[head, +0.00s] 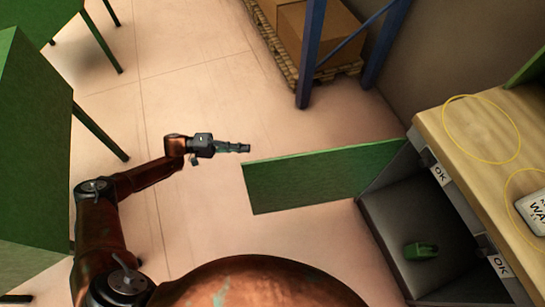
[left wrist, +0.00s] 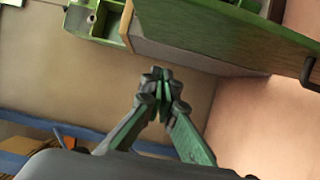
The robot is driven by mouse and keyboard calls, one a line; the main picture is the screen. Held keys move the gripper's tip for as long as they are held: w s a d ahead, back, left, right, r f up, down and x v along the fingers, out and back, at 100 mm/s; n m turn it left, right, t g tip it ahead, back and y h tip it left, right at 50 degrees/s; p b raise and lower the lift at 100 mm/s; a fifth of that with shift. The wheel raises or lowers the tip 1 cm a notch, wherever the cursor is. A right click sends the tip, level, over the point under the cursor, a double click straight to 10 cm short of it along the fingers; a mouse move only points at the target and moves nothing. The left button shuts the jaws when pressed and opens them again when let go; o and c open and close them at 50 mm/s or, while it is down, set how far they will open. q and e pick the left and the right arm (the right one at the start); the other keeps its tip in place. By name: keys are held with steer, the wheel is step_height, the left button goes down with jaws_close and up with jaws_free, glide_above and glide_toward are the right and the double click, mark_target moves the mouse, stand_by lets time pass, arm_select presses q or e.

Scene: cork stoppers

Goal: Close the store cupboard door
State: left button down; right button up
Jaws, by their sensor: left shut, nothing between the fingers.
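The green store cupboard door (head: 315,178) stands wide open in the head view, swung out from the dark grey cupboard (head: 385,215) under the counter. The door also fills the top right of the left wrist view (left wrist: 230,30), with a dark handle (left wrist: 309,72) at the right. My left gripper (head: 246,148) is shut and empty, just off the door's free edge on its far side. Its closed fingertips show in the left wrist view (left wrist: 161,82), apart from the door in the picture. My right gripper is not in view.
A small green object (head: 421,250) lies inside the cupboard. The wooden counter (head: 475,125) above carries OK labels and a white sign (head: 533,212). A blue rack (head: 310,50) with boxes stands behind, and green furniture (head: 30,130) at left. Floor around the gripper is clear.

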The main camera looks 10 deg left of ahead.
mark_target(272, 160)
arm_select(q)
steer(key=d, duration=0.3)
steer(key=s+d, duration=0.1)
steer(key=d, duration=0.3)
steer(key=s+d+b, duration=0.1)
steer(key=d, duration=0.3)
steer(key=shift+d+f, duration=0.1)
steer(key=shift+d, duration=0.15)
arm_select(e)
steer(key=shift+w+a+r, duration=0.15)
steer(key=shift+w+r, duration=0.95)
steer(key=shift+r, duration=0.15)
